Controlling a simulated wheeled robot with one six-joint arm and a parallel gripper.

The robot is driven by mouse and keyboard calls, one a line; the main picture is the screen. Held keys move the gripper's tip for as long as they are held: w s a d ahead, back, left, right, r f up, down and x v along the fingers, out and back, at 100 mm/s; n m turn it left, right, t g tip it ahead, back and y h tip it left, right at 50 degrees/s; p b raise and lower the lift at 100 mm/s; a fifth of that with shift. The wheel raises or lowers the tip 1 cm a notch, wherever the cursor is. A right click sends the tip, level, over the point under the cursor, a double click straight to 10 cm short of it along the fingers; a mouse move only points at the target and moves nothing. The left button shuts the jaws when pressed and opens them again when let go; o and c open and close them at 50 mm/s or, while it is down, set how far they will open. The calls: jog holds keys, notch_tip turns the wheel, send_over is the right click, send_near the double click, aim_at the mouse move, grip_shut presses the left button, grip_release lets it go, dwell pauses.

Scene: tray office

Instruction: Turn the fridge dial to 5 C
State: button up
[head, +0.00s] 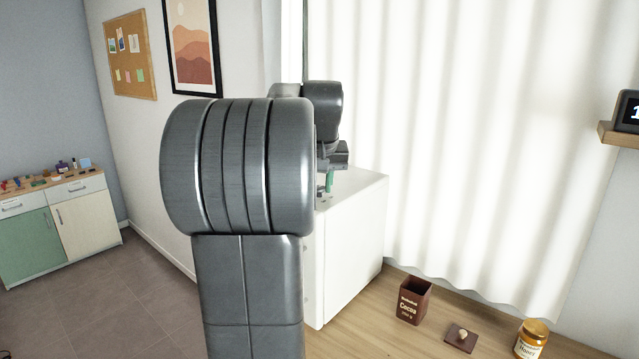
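A white box-shaped cabinet, which looks like the fridge (350,235), stands on the wooden counter at the middle of the head view. My arm covers its left part, and no dial shows. My gripper (335,157) is partly visible beyond the arm, above the fridge's top near its back left. Its fingertips are mostly hidden, so I cannot tell whether it is open or shut. A small green thing (329,181) shows just below the gripper at the fridge's top; I cannot tell whether they touch.
On the counter (400,345) right of the fridge are an open brown cocoa tin (413,301), a brown lid with a knob (461,338) and a honey jar (531,339). A white curtain (470,130) hangs behind. A low cabinet (60,220) with small items stands far left.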

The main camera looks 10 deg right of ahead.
jog(key=shift+m, duration=0.3)
jog(key=shift+a+r+m+h+p, duration=0.1)
jog(key=shift+m+h+p, duration=0.3)
jog(key=shift+m+p, duration=0.4)
jog(key=m+h+p, duration=0.1)
jog(key=m, duration=0.2)
jog(key=shift+w+m+g, duration=0.1)
jog(key=shift+m+g, duration=0.2)
jog(key=shift+g, duration=0.1)
jog(key=m+h+p, duration=0.1)
jog(key=m, duration=0.2)
jog(key=m+g+p, duration=0.1)
jog(key=m, duration=0.1)
jog(key=shift+w+a+m+g+h, duration=0.1)
jog(key=shift+a+m+g+h, duration=0.05)
jog(key=shift+m+g+h, duration=0.2)
jog(key=shift+m, duration=0.25)
jog(key=o, duration=1)
jog(key=v, duration=1.3)
jog(key=shift+a+r, duration=0.15)
jog(key=shift+r, duration=0.15)
